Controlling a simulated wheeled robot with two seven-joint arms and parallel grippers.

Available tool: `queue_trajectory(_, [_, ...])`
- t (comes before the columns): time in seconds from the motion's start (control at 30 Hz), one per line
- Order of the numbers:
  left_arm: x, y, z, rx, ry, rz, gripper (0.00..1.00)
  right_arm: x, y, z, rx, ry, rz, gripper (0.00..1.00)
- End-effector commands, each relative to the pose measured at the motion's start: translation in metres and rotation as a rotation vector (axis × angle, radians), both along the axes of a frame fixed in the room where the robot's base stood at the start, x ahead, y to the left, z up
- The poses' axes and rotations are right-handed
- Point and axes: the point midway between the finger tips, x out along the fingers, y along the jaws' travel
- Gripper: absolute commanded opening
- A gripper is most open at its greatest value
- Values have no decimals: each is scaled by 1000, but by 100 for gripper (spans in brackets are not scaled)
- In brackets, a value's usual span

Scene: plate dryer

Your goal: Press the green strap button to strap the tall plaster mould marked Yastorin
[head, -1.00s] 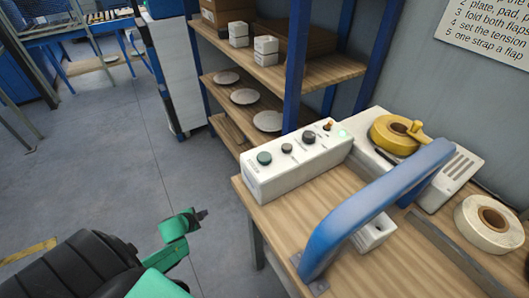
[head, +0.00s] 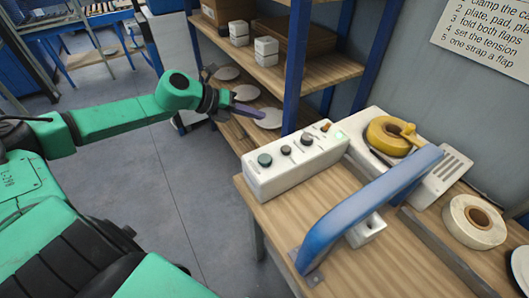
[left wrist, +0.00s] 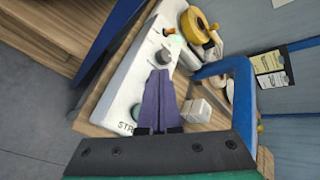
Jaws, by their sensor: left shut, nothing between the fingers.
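The white control box (head: 300,168) stands on the wooden bench, with a dark green button (head: 264,160) at its near left end. In the left wrist view the green button (left wrist: 136,112) shows just left of my fingers, above lettering that begins "STR". My left gripper (head: 249,110) is shut and empty, above and behind the box's left end, apart from the button. Its purple fingers (left wrist: 160,78) point over the box. A white block (head: 368,232) sits beneath the blue arch; I cannot read any mark on it or tell whether it is the Yastorin mould. My right gripper is out of view.
The blue arch (head: 370,205) rises over the bench in front of the box. A yellow reel (head: 388,135) and a white tape roll (head: 474,220) lie to the right. Shelves (head: 325,72) with blocks and plates stand behind. A small lamp (head: 341,135) glows green.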

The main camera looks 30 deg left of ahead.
Motion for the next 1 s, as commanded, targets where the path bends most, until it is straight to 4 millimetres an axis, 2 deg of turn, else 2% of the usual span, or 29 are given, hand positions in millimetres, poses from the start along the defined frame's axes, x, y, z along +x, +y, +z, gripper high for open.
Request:
queue_trajectory(0.03, [-13,-15,11,78,7,-83,0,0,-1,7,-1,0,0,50])
queue_trajectory(0.1, [-29,-30,15,165,18,-177,0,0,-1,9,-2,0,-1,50])
queue_trajectory(0.2, [-43,-40,15,234,31,-251,0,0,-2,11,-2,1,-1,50])
queue_trajectory(0.57, [-45,-41,13,243,34,-261,0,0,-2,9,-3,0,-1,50])
queue_trajectory(0.77, [-45,-41,-3,241,35,-260,0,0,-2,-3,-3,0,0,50])
queue_trajectory(1.0, [-45,-41,-40,241,35,-259,0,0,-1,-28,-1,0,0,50])
